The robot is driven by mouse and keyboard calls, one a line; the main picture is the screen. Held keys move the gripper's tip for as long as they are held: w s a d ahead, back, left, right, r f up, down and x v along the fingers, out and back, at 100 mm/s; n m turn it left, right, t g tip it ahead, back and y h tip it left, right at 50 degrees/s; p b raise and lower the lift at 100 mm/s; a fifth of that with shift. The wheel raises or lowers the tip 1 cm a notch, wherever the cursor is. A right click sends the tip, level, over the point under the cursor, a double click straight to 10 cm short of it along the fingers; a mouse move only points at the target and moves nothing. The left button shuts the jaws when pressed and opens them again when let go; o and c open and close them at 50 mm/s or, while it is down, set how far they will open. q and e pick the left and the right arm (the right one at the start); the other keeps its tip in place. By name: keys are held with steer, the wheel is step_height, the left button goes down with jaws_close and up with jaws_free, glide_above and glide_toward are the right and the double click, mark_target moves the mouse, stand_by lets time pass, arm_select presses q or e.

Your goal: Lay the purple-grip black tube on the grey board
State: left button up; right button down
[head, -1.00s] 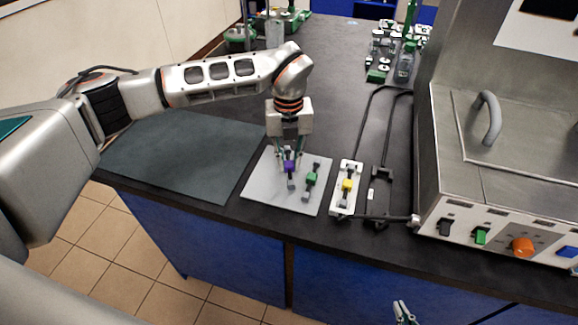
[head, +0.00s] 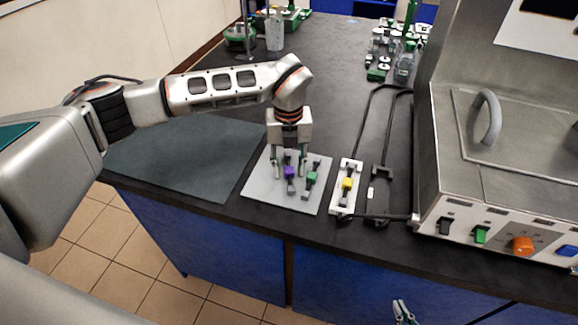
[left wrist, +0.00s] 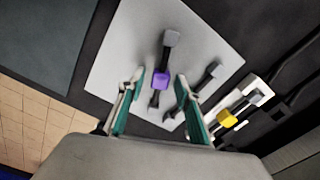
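The purple-grip black tube (head: 290,173) lies on the grey board (head: 257,190), left of a green-grip tube (head: 311,179) on the same board. In the left wrist view the purple-grip tube (left wrist: 162,77) lies between and beyond the spread fingers, with a clear gap on both sides. My left gripper (head: 290,164) is open and empty just above the purple grip. It also shows open in the left wrist view (left wrist: 157,90). My right gripper (head: 403,312) shows only as fingertips at the bottom edge of the head view.
A white holder (head: 343,200) with a yellow-grip tube (head: 347,184) stands right of the board, beside a black frame (head: 379,205). A dark mat (head: 185,155) lies to the left. A metal machine (head: 500,150) stands at right.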

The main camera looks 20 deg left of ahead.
mark_target(289, 170)
arm_select(q)
step_height(289, 170, up, 12)
steer(key=b, duration=0.1)
steer(key=shift+r, duration=0.15)
steer(key=shift+s, duration=0.1)
stand_by(0.5)
